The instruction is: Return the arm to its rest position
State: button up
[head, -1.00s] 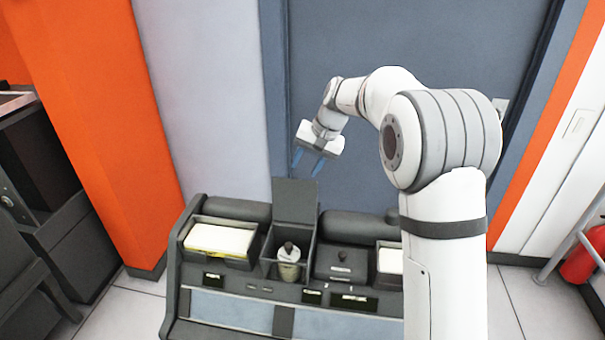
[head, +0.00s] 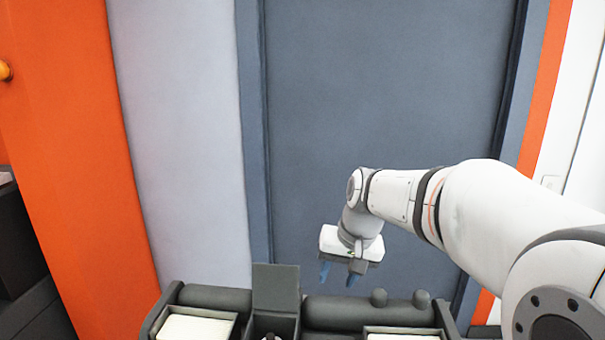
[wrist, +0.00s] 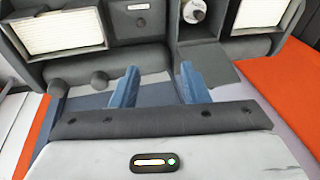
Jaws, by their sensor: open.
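My white arm reaches in from the right in the head view. My gripper (head: 338,274) hangs pointing down above the back edge of the dark console (head: 226,298). Its two blue fingers are apart with nothing between them. In the wrist view the open gripper (wrist: 157,82) also shows empty, with the console beyond the fingertips.
The console holds a left card tray (head: 195,328), an open bin with a raised lid (head: 276,288) and a right card tray (head: 403,337). The wrist view shows a bottle (wrist: 192,12) in the bin. A grey door (head: 390,100) and orange pillar (head: 75,130) stand behind.

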jog(key=s+d+f+h, duration=0.1)
jog(key=s+d, duration=0.3)
jog(key=s, duration=0.5)
jog(key=s+d+f+t+h, duration=0.1)
jog(key=s+d+f, duration=0.3)
jog(key=s, duration=0.6)
jog(key=shift+f+n+b, duration=0.15)
jog(key=shift+n+b, duration=0.15)
jog(key=shift+b, duration=0.05)
